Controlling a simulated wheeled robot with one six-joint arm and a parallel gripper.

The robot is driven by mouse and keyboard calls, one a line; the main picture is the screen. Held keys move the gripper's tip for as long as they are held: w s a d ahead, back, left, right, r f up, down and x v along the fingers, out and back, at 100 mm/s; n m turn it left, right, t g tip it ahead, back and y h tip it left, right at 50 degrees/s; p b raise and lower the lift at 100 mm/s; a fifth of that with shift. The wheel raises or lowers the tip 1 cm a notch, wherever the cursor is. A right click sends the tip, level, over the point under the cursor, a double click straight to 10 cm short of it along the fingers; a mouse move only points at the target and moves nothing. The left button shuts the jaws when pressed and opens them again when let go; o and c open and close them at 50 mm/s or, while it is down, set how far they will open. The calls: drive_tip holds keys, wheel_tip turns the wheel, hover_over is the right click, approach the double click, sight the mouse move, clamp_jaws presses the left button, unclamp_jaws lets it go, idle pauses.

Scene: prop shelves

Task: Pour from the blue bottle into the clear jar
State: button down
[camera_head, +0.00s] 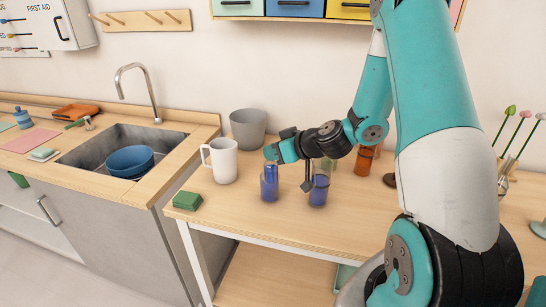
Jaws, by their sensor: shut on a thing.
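Two small see-through vessels with blue in them stand side by side on the wooden counter, below my wrist. The left one (269,186) looks like a clear jar with a blue shape in or behind it. The right one (319,190) looks like a blue bottle, its top partly covered by my wrist. From this view I cannot be sure which is which. My gripper (308,182) reaches in from the right; a dark finger hangs down against the right vessel's left side. It is shut on the blue bottle, though the grasp is mostly hidden. Neither vessel looks clearly tilted.
A white mug (224,163) and a grey bucket (249,128) stand left of and behind the vessels. A green block (188,201) lies near the front edge. An orange-brown bottle (364,161) stands to the right. The sink (92,150) holds a blue bowl (130,161).

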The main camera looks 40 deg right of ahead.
drive_tip(key=shift+s+a+f+n+t+b, duration=0.2)
drive_tip(key=shift+s+b, duration=0.25)
drive_tip(key=shift+b, duration=0.6)
drive_tip(key=shift+s+a+r+n+t+b, duration=0.1)
drive_tip(key=shift+s+a+t+b, duration=0.3)
drive_tip(key=shift+b, duration=0.65)
drive_tip(key=shift+d, duration=0.1)
drive_tip(key=shift+s+f+b, duration=0.15)
drive_tip(key=shift+s+b, duration=0.15)
drive_tip(key=shift+b, duration=0.75)
drive_tip(key=shift+s+a+b, duration=0.25)
drive_tip(key=shift+b, duration=0.35)
